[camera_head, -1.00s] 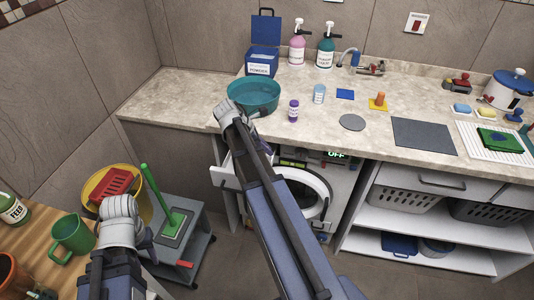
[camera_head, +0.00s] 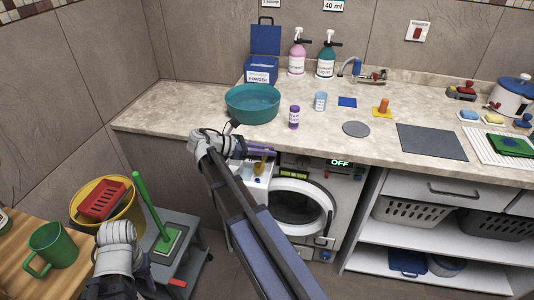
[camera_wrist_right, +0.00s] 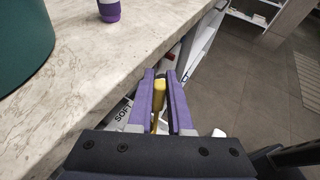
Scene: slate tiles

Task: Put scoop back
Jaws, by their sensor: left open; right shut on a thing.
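My right gripper (camera_head: 262,151) is at the counter's front edge, above the pulled-out detergent drawer (camera_head: 262,178) of the washing machine. In the right wrist view its purple fingers (camera_wrist_right: 162,100) are shut on the yellow scoop (camera_wrist_right: 159,88). A bit of the yellow scoop (camera_head: 259,166) also shows in the head view, just over the drawer; its bowl is mostly hidden. The blue powder box (camera_head: 261,75) stands at the back of the counter with its lid up. My left gripper (camera_head: 116,235) is at the lower left, away from the scoop; it is open, its fingertips mostly hidden.
A yellow bucket (camera_head: 128,216) and a green-handled thing (camera_head: 150,205) are near my left arm.

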